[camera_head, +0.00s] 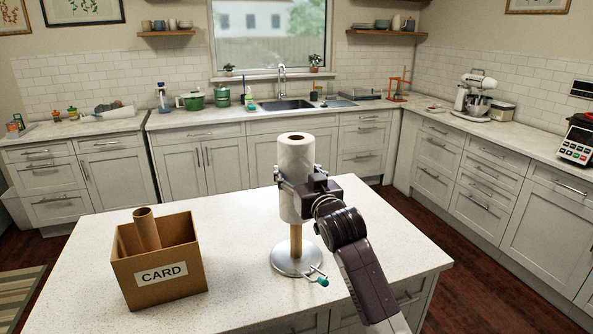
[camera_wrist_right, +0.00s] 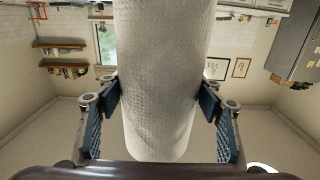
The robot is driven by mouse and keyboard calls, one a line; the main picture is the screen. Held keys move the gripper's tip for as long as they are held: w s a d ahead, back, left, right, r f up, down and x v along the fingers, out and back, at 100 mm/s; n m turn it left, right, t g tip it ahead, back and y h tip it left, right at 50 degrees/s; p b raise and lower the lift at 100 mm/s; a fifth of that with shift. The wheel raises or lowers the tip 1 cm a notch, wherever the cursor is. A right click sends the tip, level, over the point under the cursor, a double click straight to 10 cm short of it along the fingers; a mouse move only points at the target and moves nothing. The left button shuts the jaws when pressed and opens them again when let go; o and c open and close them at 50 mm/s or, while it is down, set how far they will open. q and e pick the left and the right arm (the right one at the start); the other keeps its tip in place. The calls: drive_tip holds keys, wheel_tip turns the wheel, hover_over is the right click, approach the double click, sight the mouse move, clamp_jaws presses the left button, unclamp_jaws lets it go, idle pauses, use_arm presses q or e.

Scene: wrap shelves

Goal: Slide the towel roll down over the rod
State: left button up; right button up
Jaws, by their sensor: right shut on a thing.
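The white towel roll (camera_head: 296,160) is upright above the island worktop, with its brown core opening showing at the top. My right gripper (camera_head: 295,184) is shut on the roll, its fingers on either side. In the right wrist view the roll (camera_wrist_right: 160,80) fills the space between the blue finger pads. The wooden rod (camera_head: 296,242) stands on a round metal base (camera_head: 284,263) and shows below the roll, in line with it. The rod's upper part is hidden behind or inside the roll. A clear gap separates the roll's lower end from the base. My left gripper is not in view.
A cardboard box marked CARD (camera_head: 190,252) stands to the left on the island worktop (camera_head: 235,222), with a brown cardboard tube (camera_head: 147,228) in it. A small teal-tipped item (camera_head: 322,281) lies at the base's right edge. The worktop between box and base is clear.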

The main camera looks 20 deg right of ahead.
drive_tip(key=shift+f+b, duration=0.3)
drive_tip(key=shift+f, duration=0.7)
drive_tip(key=o, duration=1.3)
drive_tip(key=s, duration=1.2)
drive_tip(key=shift+d, duration=0.15)
